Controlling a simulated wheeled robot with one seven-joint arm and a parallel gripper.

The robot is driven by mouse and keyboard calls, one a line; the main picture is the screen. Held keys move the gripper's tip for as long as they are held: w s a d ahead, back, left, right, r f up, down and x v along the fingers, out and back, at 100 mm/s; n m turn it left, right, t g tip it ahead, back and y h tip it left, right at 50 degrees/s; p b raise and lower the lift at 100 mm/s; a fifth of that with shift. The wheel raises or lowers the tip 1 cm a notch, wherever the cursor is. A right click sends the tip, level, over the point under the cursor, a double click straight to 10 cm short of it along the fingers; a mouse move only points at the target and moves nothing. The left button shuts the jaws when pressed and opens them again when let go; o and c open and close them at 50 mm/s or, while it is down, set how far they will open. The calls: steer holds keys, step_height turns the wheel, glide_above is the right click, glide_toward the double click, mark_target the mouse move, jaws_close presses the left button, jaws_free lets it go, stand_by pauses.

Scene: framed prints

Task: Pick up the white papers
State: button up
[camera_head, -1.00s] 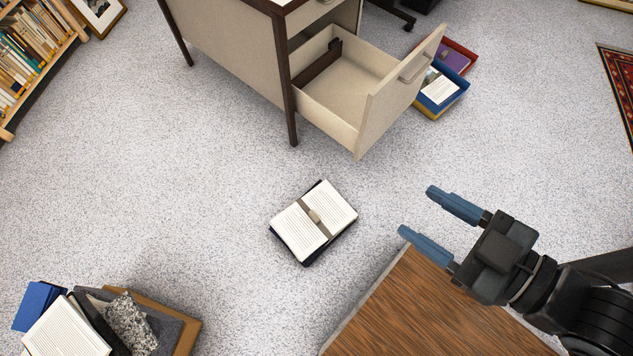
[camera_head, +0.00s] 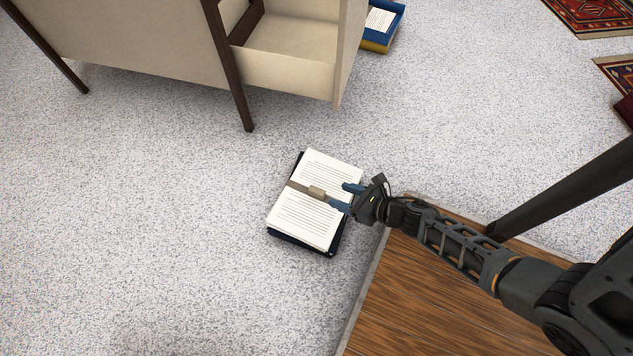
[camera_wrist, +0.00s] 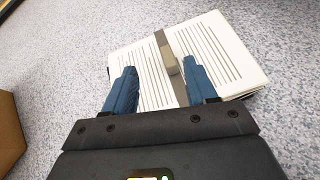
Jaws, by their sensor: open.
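The white papers (camera_head: 325,171) are a printed stack with a grey-brown band and a small clasp (camera_head: 317,191) across the middle. They lie on a dark folder or book (camera_head: 336,245) on the carpet. In the wrist view the papers (camera_wrist: 215,55) fill the upper middle, with the band running between the two fingers. My gripper (camera_head: 344,197) is open, its blue fingers at the right side of the stack and overlapping it in the head view. In the wrist view my gripper (camera_wrist: 158,78) has nothing between its fingers. Whether the fingertips touch the paper I cannot tell.
A beige desk (camera_head: 130,45) with an open drawer (camera_head: 290,75) stands behind the stack. Blue and yellow books (camera_head: 384,32) lie beyond the drawer. A wooden surface (camera_head: 430,290) is at the lower right. Patterned rugs (camera_head: 598,14) are at the top right. Carpet left of the stack is clear.

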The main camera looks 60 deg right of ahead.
mark_target(317, 190)
steer(key=f, duration=0.2)
steer(key=f+n, duration=0.1)
steer(key=shift+w+d+b, duration=0.25)
steer(key=shift+w+b, duration=0.1)
steer(key=b+x, duration=0.1)
steer(key=x, duration=0.2)
steer(key=b+x, duration=0.1)
steer(key=x, duration=0.3)
steer(key=shift+d+f, duration=0.15)
steer(key=shift+f, duration=0.35)
jaws_close()
steer(key=shift+w+r, duration=0.1)
stand_by(0.4)
